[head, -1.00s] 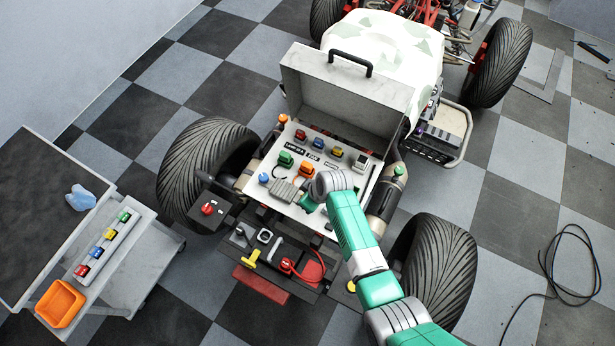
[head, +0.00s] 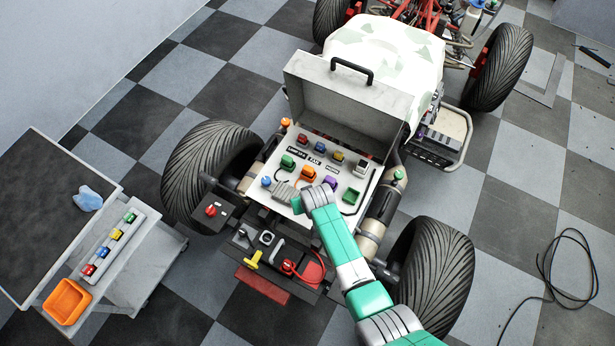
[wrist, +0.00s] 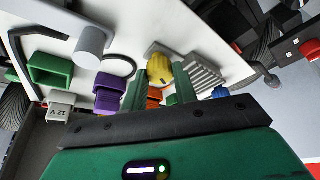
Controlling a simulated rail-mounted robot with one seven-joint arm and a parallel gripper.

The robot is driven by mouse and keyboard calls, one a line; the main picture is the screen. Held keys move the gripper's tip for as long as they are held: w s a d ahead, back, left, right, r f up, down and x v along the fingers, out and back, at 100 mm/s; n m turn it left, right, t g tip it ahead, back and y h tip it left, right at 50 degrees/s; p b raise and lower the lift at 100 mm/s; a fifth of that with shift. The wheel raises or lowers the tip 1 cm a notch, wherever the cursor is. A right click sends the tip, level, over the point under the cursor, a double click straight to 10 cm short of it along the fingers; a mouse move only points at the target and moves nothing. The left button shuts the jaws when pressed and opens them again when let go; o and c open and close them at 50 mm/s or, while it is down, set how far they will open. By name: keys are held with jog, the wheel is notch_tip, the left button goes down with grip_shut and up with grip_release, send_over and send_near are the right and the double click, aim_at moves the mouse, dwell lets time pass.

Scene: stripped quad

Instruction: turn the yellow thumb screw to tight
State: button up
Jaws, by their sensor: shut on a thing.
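The yellow thumb screw (wrist: 160,70) is a rounded yellow knob on the pale panel (wrist: 200,25), beside a grey ribbed block (wrist: 200,72) in the wrist view. My gripper (wrist: 160,82) has its two green fingers on either side of the knob and is shut on it. In the head view my wrist hangs over the front part of the open box's panel (head: 336,190). There the knob and fingertips are hidden behind my wrist. Any tightness mark on the screw is not visible.
A purple part (wrist: 110,92) and a green socket (wrist: 50,68) sit left of my fingers in the wrist view. A grey cylinder (wrist: 92,42) stands near them. The raised box lid (head: 345,95) stands behind the panel. A trolley with an orange tray (head: 67,302) is at left.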

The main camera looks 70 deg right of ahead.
dwell(0.4)
jog(key=o, duration=1)
jog(key=shift+c, duration=0.2)
jog(key=p+v, duration=0.2)
jog(key=v, duration=0.6)
jog(key=shift+f, duration=0.1)
